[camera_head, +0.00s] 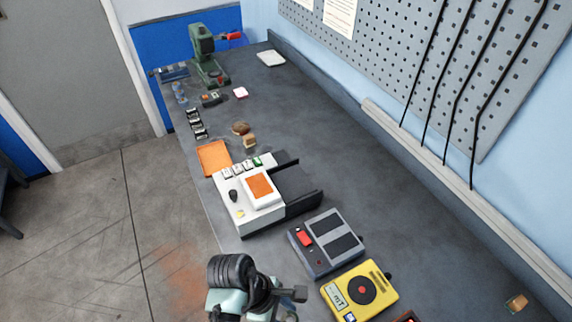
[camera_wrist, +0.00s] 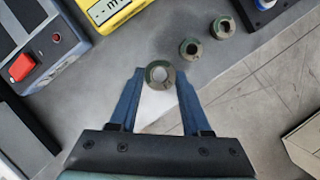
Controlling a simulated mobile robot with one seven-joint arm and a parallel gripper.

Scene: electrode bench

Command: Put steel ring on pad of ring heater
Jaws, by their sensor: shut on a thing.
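A steel ring (camera_wrist: 160,75) with a dark greenish rim and an open centre sits between the tips of my gripper (camera_wrist: 158,78) in the wrist view. The two blue fingers are shut on it from both sides. In the head view my arm shows at the bottom, and the fingers and ring cannot be made out. No device is clearly marked as the ring heater. A yellow box (camera_head: 346,302) with a round black pad and red centre and a grey box (camera_head: 318,262) with a red switch and dark plates stand on the bench. Both show partly in the wrist view.
Two similar rings, one nearer (camera_wrist: 189,48) and one farther (camera_wrist: 222,27), lie beyond the held ring. A white unit (camera_head: 262,217) with an orange pad and an orange tray (camera_head: 201,158) stand farther along the bench (camera_head: 330,170). The bench's right side is largely clear.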

